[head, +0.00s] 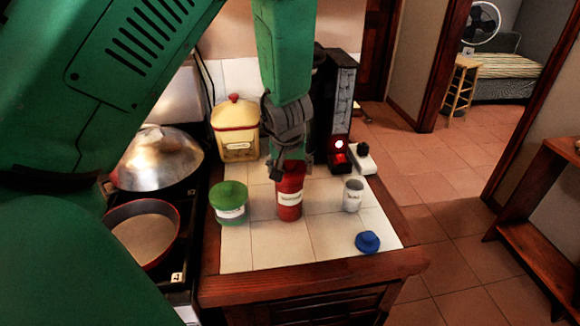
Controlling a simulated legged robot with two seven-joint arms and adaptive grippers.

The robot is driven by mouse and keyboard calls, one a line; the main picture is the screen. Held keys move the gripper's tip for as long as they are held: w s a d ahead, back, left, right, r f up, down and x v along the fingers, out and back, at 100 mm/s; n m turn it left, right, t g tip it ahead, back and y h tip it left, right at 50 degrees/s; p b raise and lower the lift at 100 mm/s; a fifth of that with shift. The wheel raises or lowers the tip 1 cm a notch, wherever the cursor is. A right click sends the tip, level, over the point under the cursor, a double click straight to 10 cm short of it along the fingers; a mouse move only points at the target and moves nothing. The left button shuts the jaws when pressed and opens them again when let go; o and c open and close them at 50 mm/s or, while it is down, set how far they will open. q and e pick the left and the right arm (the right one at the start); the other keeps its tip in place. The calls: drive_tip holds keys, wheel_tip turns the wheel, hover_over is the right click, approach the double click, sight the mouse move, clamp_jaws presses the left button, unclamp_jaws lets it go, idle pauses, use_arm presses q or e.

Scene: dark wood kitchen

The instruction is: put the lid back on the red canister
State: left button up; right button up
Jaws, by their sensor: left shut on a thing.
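The red canister (289,207) stands upright on the white tiled counter, with a pale label on its front. My left gripper (291,164) points down right above it, its fingers shut on a red piece at the canister's top, which looks like the red lid. The fingers hide most of that piece. I cannot tell whether it rests on the rim or is a little above it. My right gripper is not in view.
A green canister with its lid on (229,203) stands to the left, a white canister (353,195) to the right. A blue lid (367,242) lies near the front edge. Behind are a yellow canister (237,130) and a coffee machine (338,105). Pans sit on the stove at left.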

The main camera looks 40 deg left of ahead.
use_arm(q)
drive_tip(key=shift+d, duration=0.1)
drive_tip(key=o, duration=1.2)
drive_tip(key=shift+a, duration=0.2)
drive_tip(key=shift+d, duration=0.1)
wheel_tip(320, 180, up, 5)
drive_tip(key=p, duration=0.5)
drive_tip(key=shift+f, duration=0.1)
drive_tip(key=shift+r+p, duration=0.65)
drive_tip(key=shift+r, duration=0.45)
